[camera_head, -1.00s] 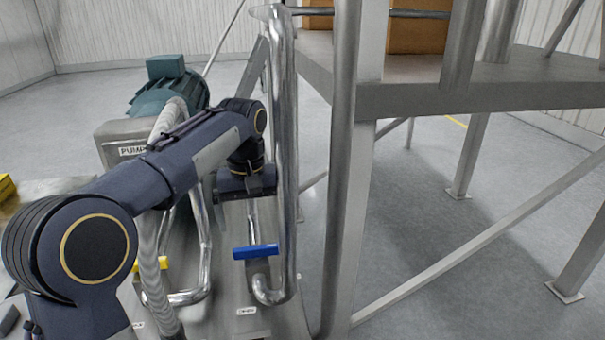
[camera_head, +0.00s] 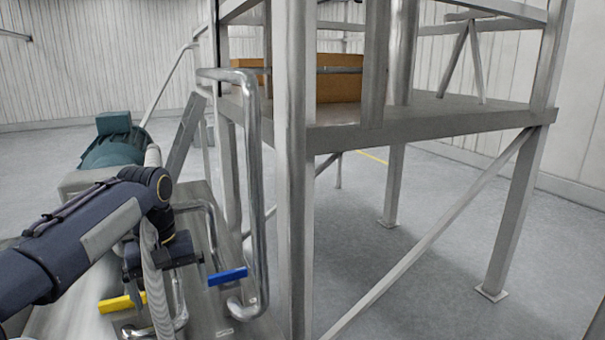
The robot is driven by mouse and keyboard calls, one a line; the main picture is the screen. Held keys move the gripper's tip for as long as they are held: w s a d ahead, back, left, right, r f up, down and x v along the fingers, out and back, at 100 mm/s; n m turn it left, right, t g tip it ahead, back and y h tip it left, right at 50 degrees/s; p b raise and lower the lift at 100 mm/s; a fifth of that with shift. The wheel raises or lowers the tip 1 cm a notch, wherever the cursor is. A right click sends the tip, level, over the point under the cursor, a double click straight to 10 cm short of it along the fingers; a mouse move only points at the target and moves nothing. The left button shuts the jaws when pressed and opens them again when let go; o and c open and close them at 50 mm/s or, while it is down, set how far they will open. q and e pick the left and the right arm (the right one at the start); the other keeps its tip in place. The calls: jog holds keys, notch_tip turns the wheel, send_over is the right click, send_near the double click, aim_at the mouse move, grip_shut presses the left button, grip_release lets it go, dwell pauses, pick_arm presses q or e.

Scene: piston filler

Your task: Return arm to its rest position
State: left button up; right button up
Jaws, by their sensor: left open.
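My left arm comes in from the left edge in the head view. My left gripper (camera_head: 170,258) hangs at its end, pointing down, open and apparently empty; its fingertips are partly hidden by a grey ribbed hose (camera_head: 156,290). It is left of and a little above the blue valve handle (camera_head: 228,276), apart from it in the picture. The yellow valve handle (camera_head: 121,303) is lower left of the gripper. My right gripper is not in view.
A green pump motor (camera_head: 113,142) stands behind my arm. A bent steel pipe (camera_head: 255,170) rises right of the gripper. A metal platform frame (camera_head: 430,122) with a cardboard box (camera_head: 340,86) fills the middle and right. Open grey floor lies beneath it.

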pick_arm(q)
jog(key=s+d+f+m+t+h+b, duration=0.1)
jog(key=s+d+f+t, duration=0.1)
jog(key=s+f, duration=0.5)
jog(key=s+d+f+m+t+h+b, duration=0.2)
jog(key=s+f, duration=0.5)
jog(key=s, duration=1)
jog(key=shift+d+f+m+t+h, duration=0.15)
jog(key=shift+f+m+t+h, duration=0.15)
jog(key=shift+t, duration=0.3)
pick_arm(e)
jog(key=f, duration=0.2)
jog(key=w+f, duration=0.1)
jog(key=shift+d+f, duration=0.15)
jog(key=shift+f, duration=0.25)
